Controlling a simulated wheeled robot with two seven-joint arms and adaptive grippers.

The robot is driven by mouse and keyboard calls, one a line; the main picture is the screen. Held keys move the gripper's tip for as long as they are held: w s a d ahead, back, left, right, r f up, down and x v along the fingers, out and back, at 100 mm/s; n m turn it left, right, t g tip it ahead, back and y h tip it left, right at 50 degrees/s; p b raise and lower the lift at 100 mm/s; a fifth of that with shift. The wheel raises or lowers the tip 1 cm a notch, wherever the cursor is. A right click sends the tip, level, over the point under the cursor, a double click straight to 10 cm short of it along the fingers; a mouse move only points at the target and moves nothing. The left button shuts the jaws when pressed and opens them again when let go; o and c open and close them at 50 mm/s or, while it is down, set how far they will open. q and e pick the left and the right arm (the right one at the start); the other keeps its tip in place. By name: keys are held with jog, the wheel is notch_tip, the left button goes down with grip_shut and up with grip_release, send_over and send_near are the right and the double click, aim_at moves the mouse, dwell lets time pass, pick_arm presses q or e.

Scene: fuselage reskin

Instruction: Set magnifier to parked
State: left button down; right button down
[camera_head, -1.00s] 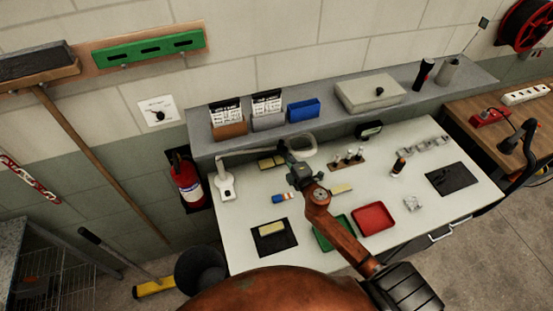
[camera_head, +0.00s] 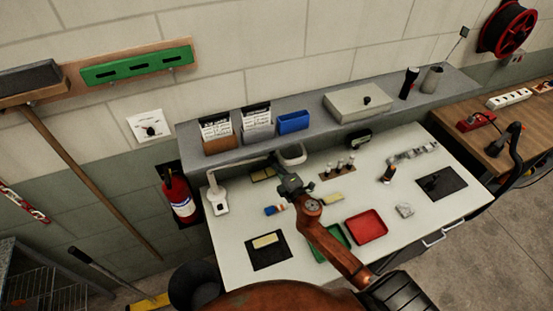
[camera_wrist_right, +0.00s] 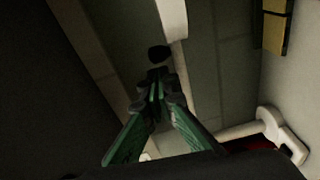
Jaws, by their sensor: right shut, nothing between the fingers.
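The magnifier is a white lamp on the bench. Its base (camera_head: 218,203) stands at the bench's left end, and its arm reaches right to a pale head (camera_head: 292,154) near the shelf's front edge. My right gripper (camera_head: 275,162) is beside the head, close to the end of the magnifier's arm; I cannot tell whether they touch. In the right wrist view the green fingers (camera_wrist_right: 157,88) are shut with nothing between them. A white piece (camera_wrist_right: 173,18) shows just beyond the fingertips, and a white jointed part (camera_wrist_right: 275,132) shows lower right. My left gripper is out of view.
The grey shelf (camera_head: 240,148) behind holds paper bins, a blue bin (camera_head: 293,122) and a grey case (camera_head: 357,101). A red tray (camera_head: 366,227), a green tray (camera_head: 330,245) and dark mats lie on the white bench. A fire extinguisher (camera_head: 178,195) hangs left.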

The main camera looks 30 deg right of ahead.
jog(key=s, duration=1.1)
jog(key=shift+s+a+r+b, duration=0.25)
jog(key=shift+a+b, duration=0.2)
